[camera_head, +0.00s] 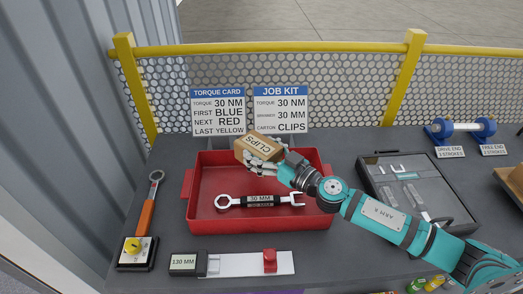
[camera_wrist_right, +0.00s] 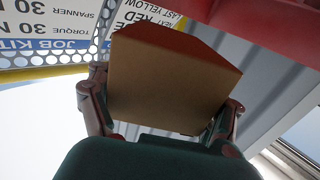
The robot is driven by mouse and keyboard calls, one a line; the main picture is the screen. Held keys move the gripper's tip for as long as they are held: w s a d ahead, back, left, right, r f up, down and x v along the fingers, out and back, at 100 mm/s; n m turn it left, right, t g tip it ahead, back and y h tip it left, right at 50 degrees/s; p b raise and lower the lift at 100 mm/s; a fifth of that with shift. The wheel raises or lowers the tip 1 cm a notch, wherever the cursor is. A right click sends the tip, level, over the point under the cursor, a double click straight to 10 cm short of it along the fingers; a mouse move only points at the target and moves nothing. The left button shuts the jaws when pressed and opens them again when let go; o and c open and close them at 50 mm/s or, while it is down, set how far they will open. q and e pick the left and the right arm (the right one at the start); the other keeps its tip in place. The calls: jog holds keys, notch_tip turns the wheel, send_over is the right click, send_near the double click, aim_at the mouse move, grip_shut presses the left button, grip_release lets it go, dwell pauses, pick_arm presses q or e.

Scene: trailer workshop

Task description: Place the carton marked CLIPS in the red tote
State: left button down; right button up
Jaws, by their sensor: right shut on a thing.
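The brown carton marked CLIPS (camera_head: 258,146) is in my right gripper (camera_head: 262,164), over the back part of the red tote (camera_head: 200,224). In the head view its lettering is upside down and the carton is tilted. In the right wrist view the carton (camera_wrist_right: 165,82) sits between the two fingers of my right gripper (camera_wrist_right: 165,110), which are shut on its sides. The tote holds a spanner (camera_head: 260,200) labelled 30 MM lying across its floor. I cannot tell the exact height of the carton above the tote. My left gripper is not in view.
Two cards, TORQUE CARD (camera_head: 218,110) and JOB KIT (camera_head: 280,108), stand behind the tote by the yellow-railed mesh fence. A 130 MM gauge (camera_head: 188,264) lies in front.

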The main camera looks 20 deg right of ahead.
aim_at(274, 160)
jog(key=shift+f+b, duration=0.45)
jog(key=shift+f, duration=0.05)
jog(key=o, duration=1.6)
jog(key=shift+r, duration=0.1)
jog(key=shift+r+p, duration=0.4)
jog(key=shift+p, duration=0.1)
jog(key=b+v, duration=0.2)
jog(key=v, duration=0.4)
jog(key=shift+s+d+f+b, duration=0.1)
jog(key=shift+s+f+b, duration=0.1)
jog(key=shift+b, duration=0.2)
jog(key=shift+s+d+r, duration=0.2)
jog(key=shift+s+d, duration=0.05)
jog(key=shift+s, duration=0.2)
